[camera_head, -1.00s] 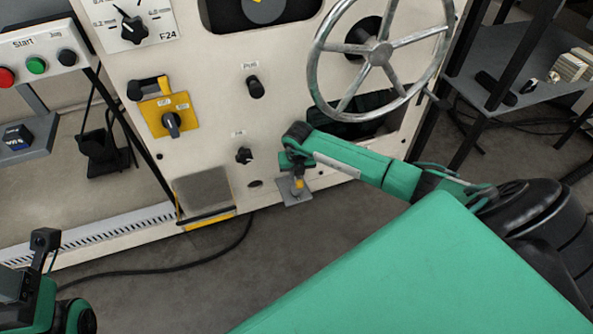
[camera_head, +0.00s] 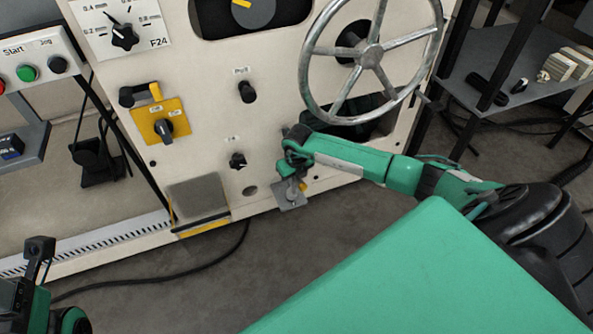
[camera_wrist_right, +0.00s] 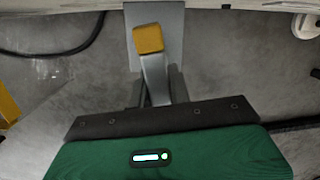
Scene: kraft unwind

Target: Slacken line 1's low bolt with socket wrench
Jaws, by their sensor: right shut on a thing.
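My right gripper (camera_head: 290,178) hangs down at the lower front of the cream machine, above a small grey plate (camera_head: 287,204). In the right wrist view its dark fingers (camera_wrist_right: 157,88) are shut on a grey metal bar with a yellow end, seemingly the socket wrench (camera_wrist_right: 154,75). The yellow end lies over the grey plate (camera_wrist_right: 172,22). The bolt is hidden, and I cannot tell whether the wrench is seated on it. Only part of my left arm shows at the lower left; its fingertips are out of view.
The machine front carries a handwheel (camera_head: 370,56), black knobs (camera_head: 247,92) and a yellow switch plate (camera_head: 160,121). A dark shelf (camera_head: 500,80) stands at the right. A cable (camera_head: 150,285) lies on the floor, which is otherwise open in front of the machine.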

